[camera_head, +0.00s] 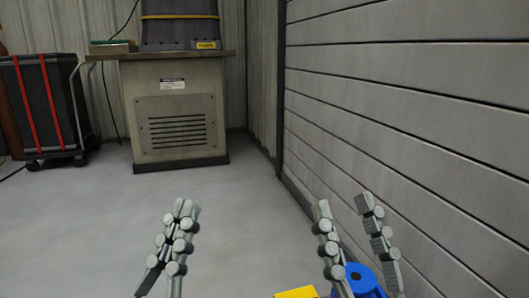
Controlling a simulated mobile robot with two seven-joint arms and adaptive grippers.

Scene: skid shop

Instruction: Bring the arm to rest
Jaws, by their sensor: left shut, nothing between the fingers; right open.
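My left gripper (186,209) shows at the bottom, left of centre, over the bare floor. Its fingers are together and nothing is between them. My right gripper (343,203) is at the bottom right, with its two fingers spread apart and empty. A blue round part (362,278) and a yellow block-like part (297,293) show at the bottom edge beside and below the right gripper; most of them is cut off. I cannot tell what they belong to.
A grey slatted wall (420,110) runs close along the right side. A metal cabinet (180,75) with a vent stands at the back, with a dark machine (178,28) on top. A black case with red straps (47,105) stands on a cart at the left. The floor (90,225) between is clear.

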